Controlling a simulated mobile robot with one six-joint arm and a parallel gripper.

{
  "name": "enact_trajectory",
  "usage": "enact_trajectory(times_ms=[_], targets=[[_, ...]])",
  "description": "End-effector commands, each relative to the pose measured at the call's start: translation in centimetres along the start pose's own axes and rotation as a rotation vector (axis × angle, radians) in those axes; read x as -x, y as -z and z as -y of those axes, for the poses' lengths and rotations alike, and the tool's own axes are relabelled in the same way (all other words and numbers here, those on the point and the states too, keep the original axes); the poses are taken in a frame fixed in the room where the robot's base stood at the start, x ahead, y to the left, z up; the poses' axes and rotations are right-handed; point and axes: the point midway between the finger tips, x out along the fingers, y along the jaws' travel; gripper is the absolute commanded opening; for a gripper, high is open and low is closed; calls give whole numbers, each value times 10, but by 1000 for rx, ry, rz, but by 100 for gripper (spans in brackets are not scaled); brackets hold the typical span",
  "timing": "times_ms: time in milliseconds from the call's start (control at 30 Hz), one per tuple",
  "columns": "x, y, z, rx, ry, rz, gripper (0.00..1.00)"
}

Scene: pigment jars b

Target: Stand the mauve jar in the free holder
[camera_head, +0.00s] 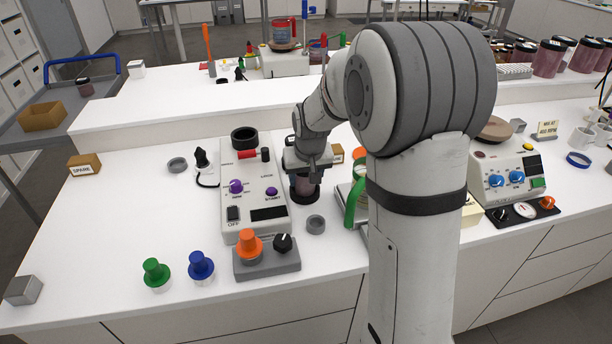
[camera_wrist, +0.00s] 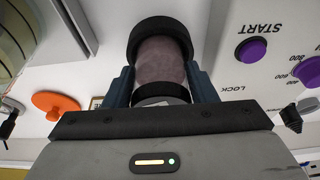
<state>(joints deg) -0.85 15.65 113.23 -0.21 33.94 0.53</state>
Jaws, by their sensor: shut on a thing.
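My gripper (camera_head: 305,174) is shut on the mauve jar (camera_head: 304,186), beside the right edge of the grey control box (camera_head: 245,195). In the wrist view the mauve jar (camera_wrist: 160,65) is between both fingers, its dark lid towards me. A black ring-shaped holder (camera_head: 306,198) surrounds the jar's lower end, and it also shows in the wrist view (camera_wrist: 160,28). Whether the jar rests on the holder's floor is hidden. Another black ring (camera_head: 244,138) stands at the back of the control box and looks empty.
Green (camera_head: 156,273) and blue (camera_head: 201,266) knobs stand at the front left. A grey block with an orange knob (camera_head: 249,246) is in front of the control box. A small grey ring (camera_head: 315,224) lies close to the holder. A green-handled device (camera_head: 352,204) is right of it.

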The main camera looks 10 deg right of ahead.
Motion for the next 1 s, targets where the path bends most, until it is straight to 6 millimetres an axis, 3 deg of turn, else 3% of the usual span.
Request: enact_trajectory(times_ms=[333, 600, 1000], targets=[[0, 0, 0, 0, 0, 0, 77], [3, 0, 0, 0, 0, -1, 77], [63, 1, 0, -1, 0, -3, 77]])
